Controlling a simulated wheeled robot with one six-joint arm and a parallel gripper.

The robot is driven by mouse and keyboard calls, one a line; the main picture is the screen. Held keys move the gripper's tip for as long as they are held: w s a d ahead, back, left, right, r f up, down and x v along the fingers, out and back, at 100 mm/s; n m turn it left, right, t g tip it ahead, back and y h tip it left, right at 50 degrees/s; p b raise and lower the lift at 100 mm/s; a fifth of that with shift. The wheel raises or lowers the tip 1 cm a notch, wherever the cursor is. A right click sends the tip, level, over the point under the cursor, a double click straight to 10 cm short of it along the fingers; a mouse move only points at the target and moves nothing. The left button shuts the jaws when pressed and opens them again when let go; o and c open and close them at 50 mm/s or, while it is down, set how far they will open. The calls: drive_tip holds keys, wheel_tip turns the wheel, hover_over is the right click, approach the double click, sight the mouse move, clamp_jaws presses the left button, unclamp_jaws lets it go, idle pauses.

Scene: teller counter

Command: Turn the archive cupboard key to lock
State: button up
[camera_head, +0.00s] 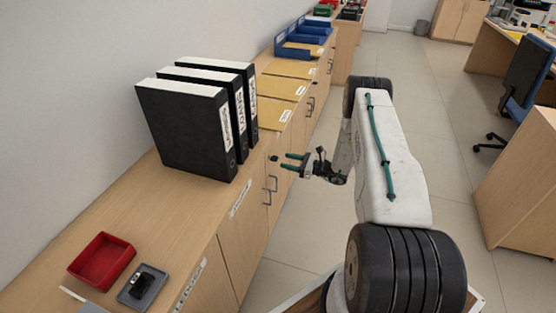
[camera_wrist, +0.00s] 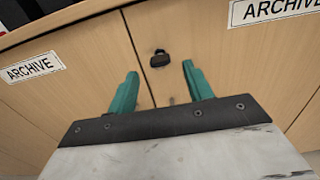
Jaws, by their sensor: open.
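The archive cupboard (camera_wrist: 230,75) has light wood doors with white ARCHIVE labels. Its dark key (camera_wrist: 159,60) sits in the lock near the top of a door, just right of the gap between two doors. The key also shows as a small dark spot in the head view (camera_head: 274,158). My gripper (camera_wrist: 160,82) has two green fingers and is open and empty. The key lies between and beyond the fingertips in the wrist view, apart from them. In the head view my gripper (camera_head: 291,161) points left at the cupboard front, close to the key.
Black binders (camera_head: 190,125) stand on the counter above the doors. A red tray (camera_head: 101,260) and a grey tray (camera_head: 143,286) lie at the near end. Door handles (camera_head: 270,190) stick out below the key. The floor right of the cupboard is open, with a chair (camera_head: 525,85) farther off.

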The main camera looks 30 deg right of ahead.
sight(274, 158)
drive_tip(key=x, duration=0.5)
drive_tip(key=c, duration=1)
